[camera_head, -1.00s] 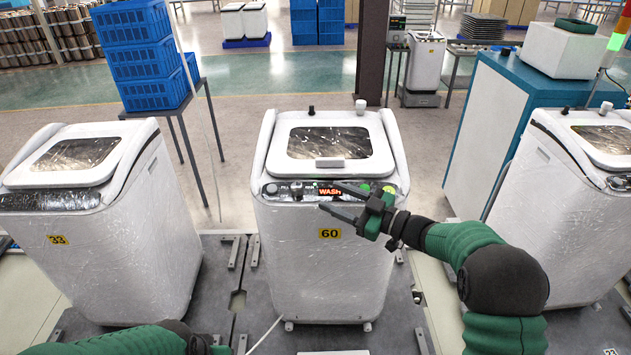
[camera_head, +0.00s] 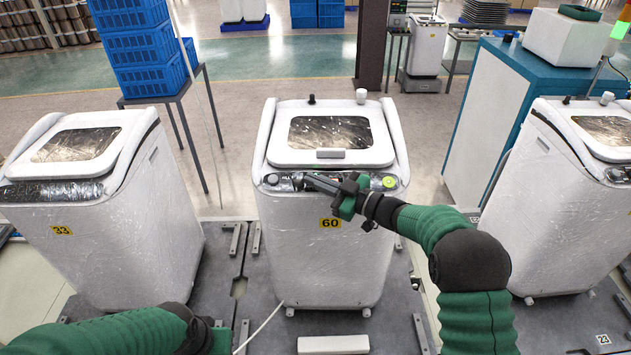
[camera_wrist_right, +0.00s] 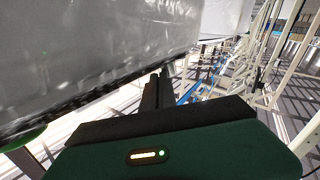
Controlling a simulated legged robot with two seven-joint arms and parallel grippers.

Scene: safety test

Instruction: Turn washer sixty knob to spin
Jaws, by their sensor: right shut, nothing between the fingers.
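Washer sixty (camera_head: 325,265) is the white, film-wrapped machine in the middle of the head view, with a yellow "60" label (camera_head: 330,223). Its control panel runs below the lid. A round pale knob (camera_head: 271,179) shows at the panel's left end, and a green button (camera_head: 389,182) at its right. My right gripper (camera_head: 308,179) is shut and empty. Its fingers point left across the panel, over the display, with the tips just right of the pale knob. They hide the middle of the panel; contact cannot be told. In the right wrist view the dark fingers (camera_wrist_right: 157,92) are beside a pale surface.
Washer 33 (camera_head: 150,245) stands at the left and another white washer (camera_head: 560,220) at the right. Blue crates (camera_head: 140,60) are stacked on a stand behind. A teal-topped cabinet (camera_head: 490,120) stands behind right. A white cable (camera_head: 262,325) lies in front. My left forearm enters at bottom left.

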